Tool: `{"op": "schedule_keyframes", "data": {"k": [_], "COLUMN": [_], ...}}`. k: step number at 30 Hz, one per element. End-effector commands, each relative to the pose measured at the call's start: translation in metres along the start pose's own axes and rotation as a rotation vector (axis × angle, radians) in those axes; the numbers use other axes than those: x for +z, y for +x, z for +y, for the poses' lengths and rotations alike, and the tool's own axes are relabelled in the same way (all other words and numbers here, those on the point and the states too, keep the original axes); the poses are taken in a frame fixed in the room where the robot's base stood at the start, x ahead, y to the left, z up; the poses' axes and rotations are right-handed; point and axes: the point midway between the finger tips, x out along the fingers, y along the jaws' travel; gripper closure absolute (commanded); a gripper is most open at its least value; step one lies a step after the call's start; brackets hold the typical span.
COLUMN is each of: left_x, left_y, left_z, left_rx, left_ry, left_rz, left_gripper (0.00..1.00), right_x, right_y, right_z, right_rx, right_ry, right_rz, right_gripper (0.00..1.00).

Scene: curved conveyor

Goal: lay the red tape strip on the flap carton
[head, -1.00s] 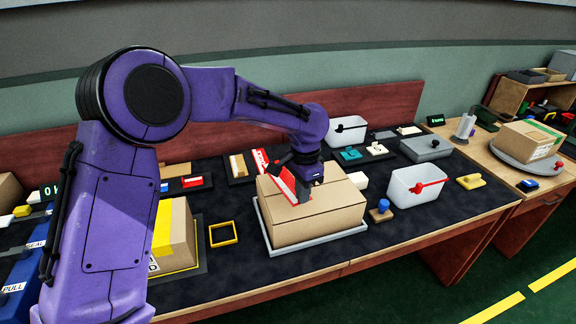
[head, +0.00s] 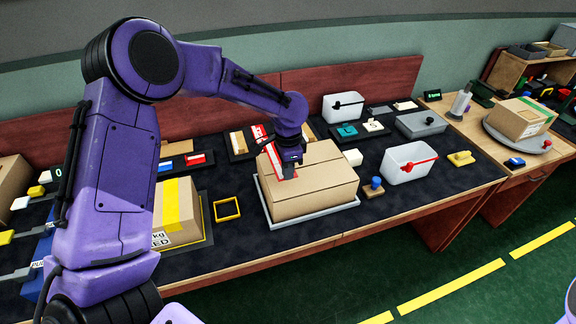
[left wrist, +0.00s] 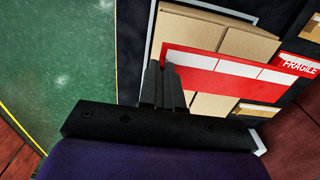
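The flap carton (head: 318,197) is a brown box on a grey plate, with seams across its top. It also shows in the left wrist view (left wrist: 195,29). The red tape strip (left wrist: 225,75) is red with white patches and lies across the carton's top in that view. In the head view the strip (head: 274,160) stands tilted at the carton's left part; I cannot tell whether it touches. My left gripper (head: 289,172) is over the carton top. Its fingers (left wrist: 166,84) are close together on the strip's end. My right gripper is not in view.
A yellow-taped carton (head: 178,210) and a yellow frame (head: 227,209) are left of the flap carton. A blue-knobbed block (head: 374,187) and a white bin (head: 409,163) are to its right. A red FRAGILE label (left wrist: 298,66) lies beyond. The table's front edge is close.

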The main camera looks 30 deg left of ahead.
Motion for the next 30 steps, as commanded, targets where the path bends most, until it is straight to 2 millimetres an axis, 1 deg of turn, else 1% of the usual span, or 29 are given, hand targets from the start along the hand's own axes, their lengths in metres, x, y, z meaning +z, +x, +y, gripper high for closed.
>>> {"op": "schedule_keyframes", "data": {"k": [1, 21, 30], "left_x": [0.0, 0.0, 0.0], "left_y": [0.006, 0.054, 0.068], "left_z": [0.0, 0.0, 0.0], "left_rx": [0.0, -0.001, -0.001], "left_ry": [0.0, 0.001, 0.0], "left_rz": [-0.001, -0.001, -0.001], "left_gripper": [1.0, 1.0, 1.0], "right_x": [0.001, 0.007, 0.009], "right_y": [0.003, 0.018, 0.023], "right_z": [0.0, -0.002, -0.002], "right_rx": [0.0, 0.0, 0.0], "right_ry": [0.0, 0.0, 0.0], "right_rz": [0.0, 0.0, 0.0], "right_gripper": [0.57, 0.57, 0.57]}}
